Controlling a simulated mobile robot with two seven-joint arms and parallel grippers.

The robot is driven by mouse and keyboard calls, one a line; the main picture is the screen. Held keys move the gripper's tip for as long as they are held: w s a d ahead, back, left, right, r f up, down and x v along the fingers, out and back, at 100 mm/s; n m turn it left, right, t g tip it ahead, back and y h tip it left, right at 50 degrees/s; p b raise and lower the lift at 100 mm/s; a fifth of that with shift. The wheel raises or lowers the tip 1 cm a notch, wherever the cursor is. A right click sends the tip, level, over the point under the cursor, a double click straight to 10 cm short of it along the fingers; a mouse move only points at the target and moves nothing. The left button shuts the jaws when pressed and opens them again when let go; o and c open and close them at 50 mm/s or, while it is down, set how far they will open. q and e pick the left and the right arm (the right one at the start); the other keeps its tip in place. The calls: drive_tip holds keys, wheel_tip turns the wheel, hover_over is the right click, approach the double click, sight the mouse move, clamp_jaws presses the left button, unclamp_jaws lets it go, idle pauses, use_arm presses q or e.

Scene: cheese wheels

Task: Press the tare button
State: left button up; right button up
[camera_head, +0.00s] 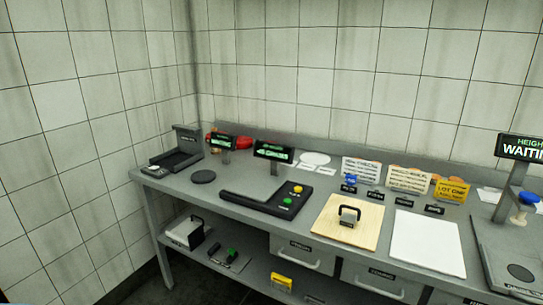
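A black low device (262,207) sits on the grey bench near the middle. A yellow button (297,188) and a green button (287,201) are on its right end. Their labels are too small to read, so I cannot tell which one is tare. A small display (273,152) with green text stands on a post behind the device. Neither of my grippers is in view.
The grey bench (215,200) runs along a tiled wall. A wooden board (335,232) with a handled block (349,214), a white sheet (428,242) and another display (522,148) stand to the right. A lower shelf holds tools.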

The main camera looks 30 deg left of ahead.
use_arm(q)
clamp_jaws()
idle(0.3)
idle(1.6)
